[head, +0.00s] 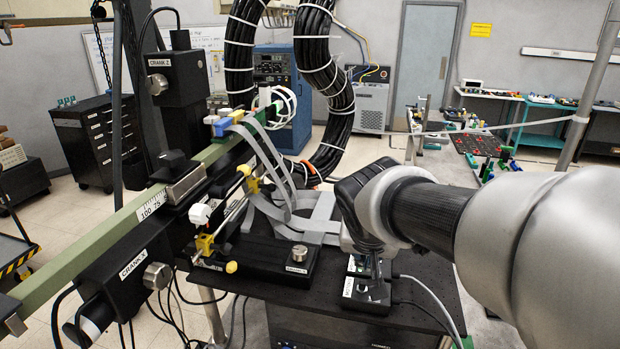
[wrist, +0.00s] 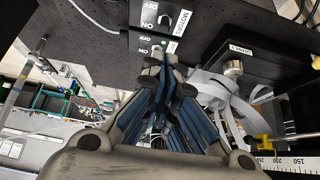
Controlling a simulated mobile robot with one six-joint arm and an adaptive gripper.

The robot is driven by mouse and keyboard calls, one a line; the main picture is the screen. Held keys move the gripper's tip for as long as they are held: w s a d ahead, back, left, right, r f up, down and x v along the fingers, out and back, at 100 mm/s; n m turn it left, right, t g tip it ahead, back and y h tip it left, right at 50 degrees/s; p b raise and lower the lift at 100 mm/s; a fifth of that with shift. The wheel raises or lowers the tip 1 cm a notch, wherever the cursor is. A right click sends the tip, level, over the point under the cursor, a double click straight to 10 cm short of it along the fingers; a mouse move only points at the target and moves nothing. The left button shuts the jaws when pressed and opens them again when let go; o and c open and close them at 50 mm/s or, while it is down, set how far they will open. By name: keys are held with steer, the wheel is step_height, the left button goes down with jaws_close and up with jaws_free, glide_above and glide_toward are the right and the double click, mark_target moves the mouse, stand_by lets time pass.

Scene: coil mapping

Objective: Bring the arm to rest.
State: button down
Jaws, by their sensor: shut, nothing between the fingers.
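My arm (head: 440,210) reaches in from the right in the head view, and its wrist hangs over the black bench. In the wrist view my gripper (wrist: 158,60) has its fingertips together, with nothing between them. In the head view the switch box (head: 362,294) sits below my wrist, and the fingers are largely hidden there. A small green light shows on the box in the wrist view.
Left of my arm stand the crank Z unit (head: 178,85), the crank X unit (head: 130,268), a green rail (head: 75,262) and grey ribbon cables (head: 280,190). Thick black cables (head: 325,75) hang behind. A metal post (head: 598,85) stands at right.

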steer(key=s+f+n+y+b, duration=0.1)
steer(key=s+f+b, duration=0.2)
steer(key=s, duration=0.8)
steer(key=s+f+n+g+y+b, duration=0.1)
steer(key=s+f+n+b, duration=0.1)
steer(key=s+f+b, duration=0.2)
steer(key=s+f, duration=0.3)
steer(key=s, duration=0.5)
steer(key=shift+s+n+g, duration=0.25)
steer(key=shift+n+g, duration=0.05)
